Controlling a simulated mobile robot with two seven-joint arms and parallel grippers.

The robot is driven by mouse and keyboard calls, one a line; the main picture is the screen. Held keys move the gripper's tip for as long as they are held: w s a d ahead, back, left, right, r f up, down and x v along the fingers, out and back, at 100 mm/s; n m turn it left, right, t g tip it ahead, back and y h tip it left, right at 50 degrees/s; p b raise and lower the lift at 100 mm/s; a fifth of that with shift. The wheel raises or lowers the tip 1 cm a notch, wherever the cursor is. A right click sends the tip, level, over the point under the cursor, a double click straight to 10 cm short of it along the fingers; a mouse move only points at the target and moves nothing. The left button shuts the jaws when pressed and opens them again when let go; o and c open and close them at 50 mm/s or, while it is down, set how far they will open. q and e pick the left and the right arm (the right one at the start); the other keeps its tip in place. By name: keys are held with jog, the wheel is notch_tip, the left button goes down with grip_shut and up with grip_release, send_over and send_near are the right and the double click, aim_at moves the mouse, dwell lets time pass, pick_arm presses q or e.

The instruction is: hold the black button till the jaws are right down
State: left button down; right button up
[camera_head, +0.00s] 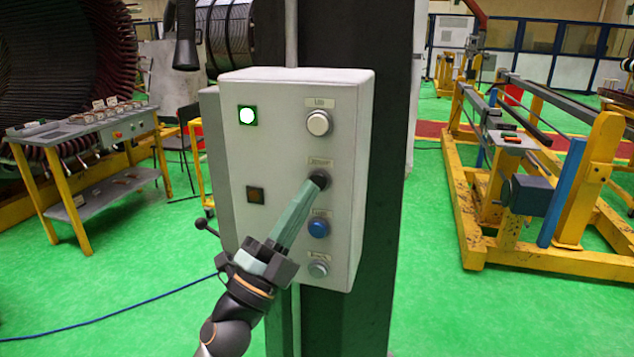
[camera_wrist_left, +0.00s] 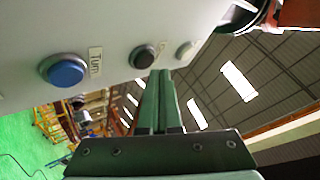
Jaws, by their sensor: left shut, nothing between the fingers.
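The black button (camera_head: 321,176) is on the front of a light grey control box (camera_head: 280,235), below a white button and above a blue one. My left gripper (camera_head: 317,184) is shut and empty, its green fingers slanting up with their tips at the black button and covering part of it. I cannot tell whether the button is pressed in. I cannot make out the jaws in these views. My right gripper is not in view.
The box also has a white button (camera_head: 319,123), a blue button (camera_head: 318,228), a grey-green button (camera_head: 317,270), a lit green lamp (camera_head: 247,115) and a dark amber lamp (camera_head: 255,195). A dark column (camera_head: 385,200) stands behind. A yellow frame (camera_head: 480,215) is to the right, a workbench (camera_head: 75,125) to the left.

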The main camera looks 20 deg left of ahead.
pick_arm(q)
jog(key=shift+w, duration=0.1)
jog(key=shift+w, duration=0.35)
jog(key=shift+w, duration=0.35)
dwell(2.2)
jog(key=shift+s, duration=0.1)
dwell(0.7)
jog(key=shift+s, duration=0.7)
jog(key=shift+s+a+p, duration=0.1)
jog(key=shift+s+p, duration=0.4)
jog(key=shift+s, duration=2)
